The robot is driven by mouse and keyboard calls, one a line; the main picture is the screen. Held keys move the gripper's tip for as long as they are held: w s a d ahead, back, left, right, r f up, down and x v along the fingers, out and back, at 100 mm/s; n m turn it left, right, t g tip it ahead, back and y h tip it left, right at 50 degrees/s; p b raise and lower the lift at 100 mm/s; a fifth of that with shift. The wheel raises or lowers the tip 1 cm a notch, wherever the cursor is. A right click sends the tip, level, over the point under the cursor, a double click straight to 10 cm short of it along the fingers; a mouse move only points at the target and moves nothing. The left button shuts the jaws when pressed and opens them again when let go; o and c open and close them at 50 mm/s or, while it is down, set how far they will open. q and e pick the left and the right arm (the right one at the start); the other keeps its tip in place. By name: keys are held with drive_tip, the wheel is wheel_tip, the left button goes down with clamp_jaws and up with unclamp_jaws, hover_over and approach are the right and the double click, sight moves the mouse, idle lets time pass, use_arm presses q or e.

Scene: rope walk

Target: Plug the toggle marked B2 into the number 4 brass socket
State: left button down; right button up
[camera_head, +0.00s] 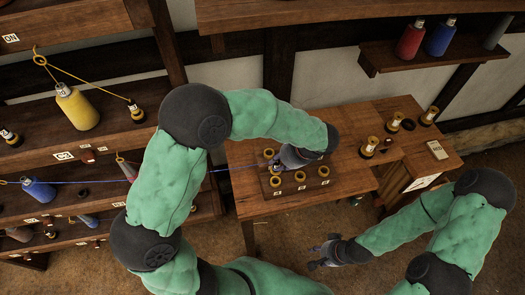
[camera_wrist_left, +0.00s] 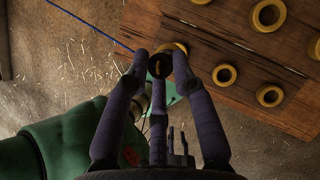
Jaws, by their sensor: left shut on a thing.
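My left gripper (camera_head: 281,163) is low over the socket block (camera_head: 311,187) on the wooden table. In the left wrist view its fingers (camera_wrist_left: 159,62) are shut on a small dark toggle (camera_wrist_left: 160,68), seen end-on; no mark on it can be read. A blue cord (camera_head: 235,170) runs from the left shelves to the gripper. Several brass sockets (camera_head: 300,177) show on the block; one brass ring (camera_wrist_left: 178,47) is partly hidden behind the toggle and fingers. I cannot tell if the toggle touches it. The number labels are too small to read. My right gripper (camera_head: 324,252) is open and empty, below the table front.
Shelves at left hold a yellow bobbin (camera_head: 78,108), a blue bobbin (camera_head: 39,190) and dark brass-topped toggles (camera_head: 136,112). More brass-topped pieces (camera_head: 369,147) stand on the table's right part, near a small plate (camera_head: 437,150). A wall shelf (camera_head: 430,57) carries red and blue bobbins.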

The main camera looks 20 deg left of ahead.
sight(279, 173)
use_arm(q)
drive_tip(key=shift+d+f+b, duration=0.25)
drive_tip(key=shift+f+b, duration=0.1)
drive_tip(key=shift+f, duration=0.05)
wheel_tip(279, 173, down, 5)
drive_tip(key=b, duration=0.4)
drive_tip(key=shift+a, duration=0.1)
drive_tip(key=shift+r+p, duration=0.1)
drive_tip(key=shift+p, duration=0.2)
idle(1.1)
drive_tip(key=shift+f+b, duration=0.4)
drive_tip(key=shift+f, duration=0.25)
idle(0.4)
drive_tip(key=c, duration=1.3)
unclamp_jaws()
drive_tip(key=shift+r, duration=0.15)
